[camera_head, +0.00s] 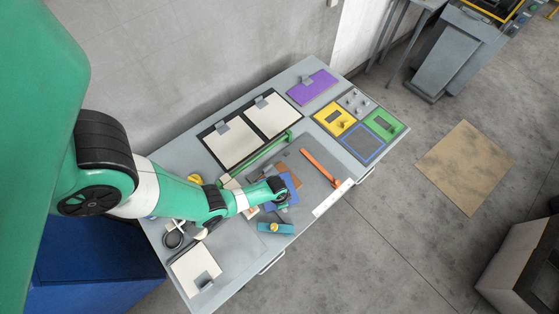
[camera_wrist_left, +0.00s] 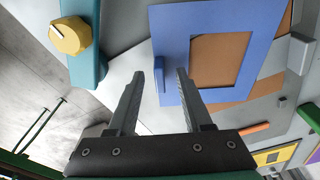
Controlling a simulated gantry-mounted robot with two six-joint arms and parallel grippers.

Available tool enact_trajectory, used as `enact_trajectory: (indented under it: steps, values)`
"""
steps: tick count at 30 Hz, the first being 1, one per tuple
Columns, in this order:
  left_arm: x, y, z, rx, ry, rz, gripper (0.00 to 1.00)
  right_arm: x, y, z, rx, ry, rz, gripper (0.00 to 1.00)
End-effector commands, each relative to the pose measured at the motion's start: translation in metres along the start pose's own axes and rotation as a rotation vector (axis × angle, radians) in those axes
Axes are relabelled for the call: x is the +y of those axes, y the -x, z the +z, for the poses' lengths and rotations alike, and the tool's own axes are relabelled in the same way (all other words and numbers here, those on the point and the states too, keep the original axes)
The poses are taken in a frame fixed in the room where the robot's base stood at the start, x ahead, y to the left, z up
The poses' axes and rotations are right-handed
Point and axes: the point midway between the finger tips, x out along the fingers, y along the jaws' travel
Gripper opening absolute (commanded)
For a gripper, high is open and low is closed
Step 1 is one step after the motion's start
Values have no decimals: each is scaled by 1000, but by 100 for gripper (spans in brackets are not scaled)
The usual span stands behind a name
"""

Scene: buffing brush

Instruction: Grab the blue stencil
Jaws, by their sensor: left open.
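The blue stencil (camera_wrist_left: 236,32) is a flat plate with a rectangular window, lying over a brown sheet (camera_wrist_left: 221,56) in the left wrist view. A small upright blue tab shows at its near edge. My left gripper (camera_wrist_left: 170,70) is open, with its fingertips at that edge and the tab seen between the fingers. I cannot tell whether they touch it. In the head view the stencil (camera_head: 291,183) lies on the grey table, partly hidden by my left gripper (camera_head: 284,204). My right gripper is not in view.
A teal tool (camera_head: 276,228) with a yellow knob lies close beside the gripper. An orange bar (camera_head: 320,167) and a green bar (camera_head: 262,153) lie farther back. Clipped white sheets (camera_head: 232,143), a purple board (camera_head: 312,87) and coloured panels (camera_head: 335,117) cover the far side.

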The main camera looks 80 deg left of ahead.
Motion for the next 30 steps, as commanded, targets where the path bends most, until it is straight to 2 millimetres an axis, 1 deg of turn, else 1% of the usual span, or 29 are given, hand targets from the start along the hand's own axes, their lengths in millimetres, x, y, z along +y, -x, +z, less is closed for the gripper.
enact_trajectory:
  steps: [1, 2, 3, 5, 9, 10, 24, 30]
  values:
    - [0, 1, 0, 0, 0, 0, 50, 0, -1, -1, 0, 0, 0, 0]
    - [0, 1, 0, 0, 0, 0, 46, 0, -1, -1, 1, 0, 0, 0]
    - [0, 1, 0, 0, 0, 0, 39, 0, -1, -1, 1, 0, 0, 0]
    - [0, 1, 0, 0, 0, 0, 28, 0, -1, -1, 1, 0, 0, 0]
    - [0, 1, 0, 0, 0, 0, 3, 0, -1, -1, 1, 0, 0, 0]
    - [0, 1, 0, 0, -1, 0, 0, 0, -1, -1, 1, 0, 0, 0]
    - [0, 2, 0, 0, -1, 0, 0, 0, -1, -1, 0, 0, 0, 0]
    - [1, 13, -2, 0, -2, 0, 0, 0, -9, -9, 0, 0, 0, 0]
